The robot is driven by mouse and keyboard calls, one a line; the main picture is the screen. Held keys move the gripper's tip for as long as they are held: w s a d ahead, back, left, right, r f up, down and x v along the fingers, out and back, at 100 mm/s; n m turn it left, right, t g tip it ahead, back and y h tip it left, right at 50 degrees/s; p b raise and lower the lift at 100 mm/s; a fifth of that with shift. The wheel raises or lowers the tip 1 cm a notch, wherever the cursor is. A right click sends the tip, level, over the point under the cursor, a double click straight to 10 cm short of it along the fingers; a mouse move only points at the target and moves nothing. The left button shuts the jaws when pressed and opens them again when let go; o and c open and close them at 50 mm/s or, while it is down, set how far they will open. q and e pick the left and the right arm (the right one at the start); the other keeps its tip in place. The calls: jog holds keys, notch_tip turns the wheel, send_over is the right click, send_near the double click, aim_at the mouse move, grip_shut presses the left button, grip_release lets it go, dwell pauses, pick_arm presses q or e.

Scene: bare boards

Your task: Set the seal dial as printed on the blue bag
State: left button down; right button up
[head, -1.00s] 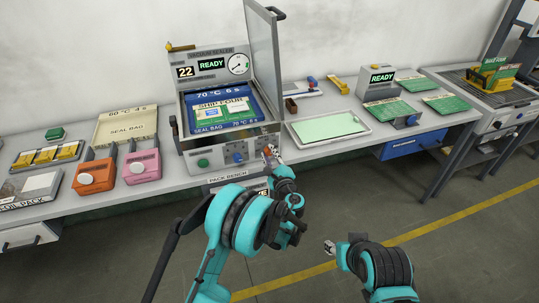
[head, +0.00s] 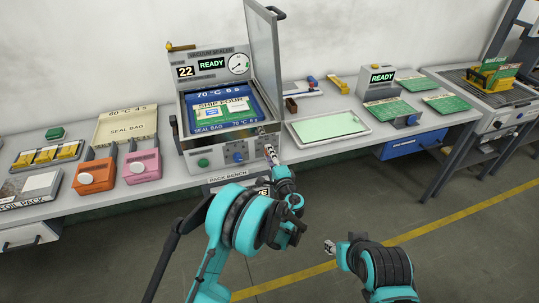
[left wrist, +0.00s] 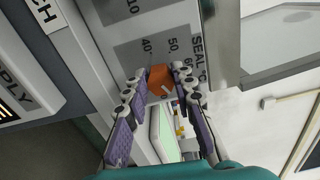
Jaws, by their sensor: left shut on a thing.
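The vacuum sealer (head: 222,65) stands open with the blue bag (head: 245,93) in its chamber. The bag is printed 70 °C 6 s. In the left wrist view the seal dial is an orange knob (left wrist: 160,79) on a grey panel, beside the numbers 40, 50, 60 and the word SEAL. My left gripper (left wrist: 161,82) is shut on this knob, fingers on both sides. The pointer's exact setting is unclear. In the head view this gripper (head: 270,153) is at the sealer's front right and hides the dial. My right gripper (head: 329,247) is low over the floor, away from the bench.
The sealer's display (head: 212,64) reads READY, and its raised lid (head: 262,55) stands at the right. A cream bag marked 60 °C 4 s (head: 125,126) lies left. A green-topped tray (head: 328,127) lies right of the sealer. Orange (head: 96,176) and pink (head: 142,166) devices sit at left.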

pick_arm(q)
jog(key=shift+n, duration=1.2)
jog(key=c, duration=1.3)
grip_release()
jog(key=shift+o, duration=0.2)
jog(key=v, duration=1.2)
